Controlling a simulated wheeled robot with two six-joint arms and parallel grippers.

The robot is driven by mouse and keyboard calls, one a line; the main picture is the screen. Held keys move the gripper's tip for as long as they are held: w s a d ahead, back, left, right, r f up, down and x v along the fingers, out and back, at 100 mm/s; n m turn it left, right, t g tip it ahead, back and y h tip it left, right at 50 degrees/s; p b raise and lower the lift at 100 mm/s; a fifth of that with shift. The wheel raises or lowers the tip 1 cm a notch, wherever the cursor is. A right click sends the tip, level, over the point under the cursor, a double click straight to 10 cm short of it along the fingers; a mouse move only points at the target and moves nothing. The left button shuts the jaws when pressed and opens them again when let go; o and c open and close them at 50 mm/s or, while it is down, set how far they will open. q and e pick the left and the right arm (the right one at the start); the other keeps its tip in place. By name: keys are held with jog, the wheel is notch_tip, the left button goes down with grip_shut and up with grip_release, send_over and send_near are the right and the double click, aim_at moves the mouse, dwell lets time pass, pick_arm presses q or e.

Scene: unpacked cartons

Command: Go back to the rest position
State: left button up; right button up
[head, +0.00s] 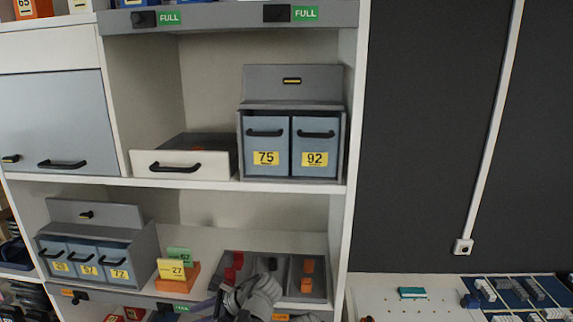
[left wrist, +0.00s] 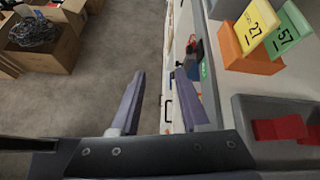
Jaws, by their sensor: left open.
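My left gripper (left wrist: 158,80) is open and empty in the left wrist view, its two purple-grey fingers apart in front of the shelf unit's edge. In the head view my left arm's grey wrist is at the bottom middle, in front of the lower shelf's divided tray (head: 318,272); the fingers are mostly hidden or out of the picture there. An orange holder (head: 178,278) with a yellow card 27 (head: 171,268) and a green card 57 (head: 180,254) stands left of the wrist. It also shows at upper right in the left wrist view (left wrist: 252,62). My right gripper is not seen.
Upper shelf: an open white drawer (head: 180,170) and a grey cabinet (head: 291,108) with drawers 75 and 92. Lower shelf: a small drawer cabinet (head: 97,215) at left. A white table (head: 440,305) with parts stands right. Cardboard boxes (left wrist: 42,50) lie on the floor.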

pick_arm(q)
jog(key=s+d+f+n+h+b, duration=0.4)
jog(key=s+d+f+n+h, duration=0.1)
jog(key=s+d+f+n, duration=0.1)
jog(key=s+d+f+n+g+h+b, duration=0.1)
jog(key=s+d+f+n+h+b, duration=0.3)
jog(key=d+f, duration=0.7)
jog(key=s+f+n+h, duration=0.1)
jog(key=s+n, duration=0.1)
jog(key=s, duration=0.1)
jog(key=shift+s+d+f+n, duration=0.15)
jog(key=shift+s+f+n, duration=0.25)
